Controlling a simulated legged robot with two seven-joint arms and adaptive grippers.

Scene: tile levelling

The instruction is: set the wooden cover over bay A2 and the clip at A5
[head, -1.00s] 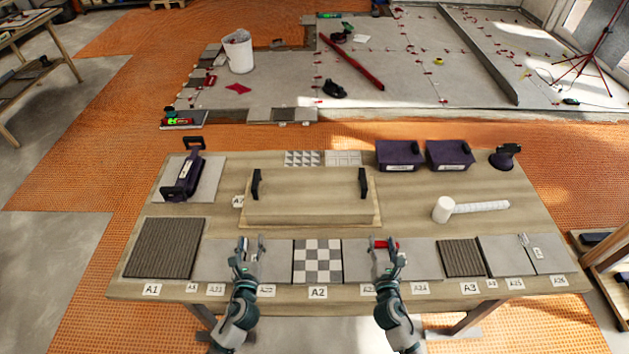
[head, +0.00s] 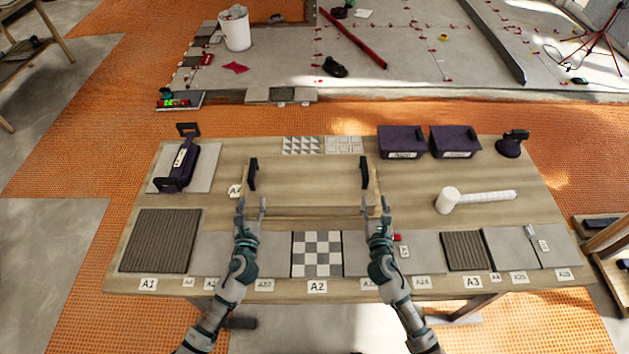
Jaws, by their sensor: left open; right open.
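The wooden cover (head: 308,190) is a flat pale board with two black upright handles, a left one (head: 253,173) and a right one (head: 364,173). It lies on the table behind bay A2. Bay A2 (head: 317,254) holds a grey-and-white checkered tile, uncovered. My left gripper (head: 250,206) is open and empty just in front of the left handle. My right gripper (head: 375,208) is open and empty just in front of the right handle. A small red piece (head: 397,238) lies beside my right gripper; I cannot tell whether it is the clip. I cannot read an A5 label.
A white mallet (head: 470,199) lies right of the cover. Two dark purple boxes (head: 400,143) (head: 455,142) stand at the back right. A purple two-handled tool (head: 180,165) lies on a tile at the back left. Ribbed tiles (head: 160,240) (head: 466,251) lie in the front row.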

